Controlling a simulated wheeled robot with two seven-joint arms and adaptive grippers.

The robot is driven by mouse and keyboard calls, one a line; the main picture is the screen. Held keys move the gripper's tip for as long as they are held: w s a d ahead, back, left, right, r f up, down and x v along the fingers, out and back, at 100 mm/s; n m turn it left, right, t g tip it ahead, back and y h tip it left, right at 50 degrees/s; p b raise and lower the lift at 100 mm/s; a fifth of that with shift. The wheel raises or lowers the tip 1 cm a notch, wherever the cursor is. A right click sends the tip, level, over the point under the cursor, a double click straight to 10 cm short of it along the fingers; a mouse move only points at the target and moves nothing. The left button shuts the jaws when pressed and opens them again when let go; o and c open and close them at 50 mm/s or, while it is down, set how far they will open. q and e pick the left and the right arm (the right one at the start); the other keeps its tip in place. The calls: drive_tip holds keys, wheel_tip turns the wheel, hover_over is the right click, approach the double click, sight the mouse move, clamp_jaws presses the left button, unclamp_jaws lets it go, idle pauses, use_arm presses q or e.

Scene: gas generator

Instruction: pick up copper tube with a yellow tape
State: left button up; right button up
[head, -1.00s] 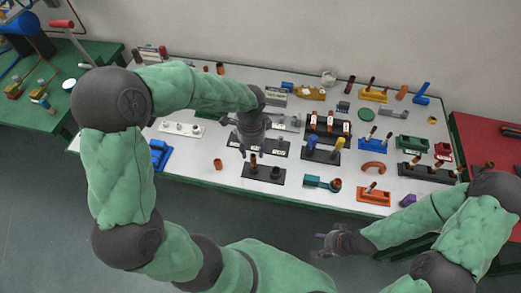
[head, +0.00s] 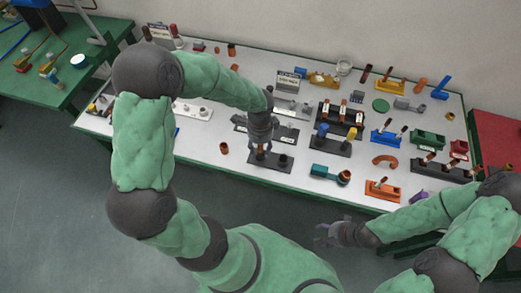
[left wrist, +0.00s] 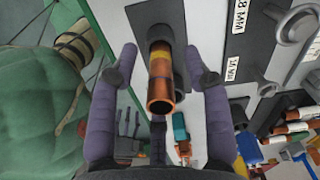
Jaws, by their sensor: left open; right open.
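A copper tube with a yellow tape band (left wrist: 160,82) stands in a dark holder (left wrist: 146,18) in the left wrist view. My left gripper (left wrist: 160,62) is open, with one purple finger on each side of the tube and visible gaps between. In the head view, my left gripper (head: 262,148) is over the dark holder (head: 285,167) near the table's front edge and mostly hides the tube. My right gripper (head: 328,236) is open and empty, in front of the table and away from the holder.
The white table (head: 205,150) carries several fixtures. A short copper ring (head: 224,148) stands left of the holder. A teal fixture (head: 328,174) is to the right, and a dark stand with blue and yellow-topped pegs (head: 330,146) is behind it.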

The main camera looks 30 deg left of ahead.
use_arm(q)
drive_tip(key=shift+f, duration=0.85)
drive_tip(key=shift+r, duration=0.1)
clamp_jaws()
use_arm(e)
drive_tip(key=shift+f, duration=0.25)
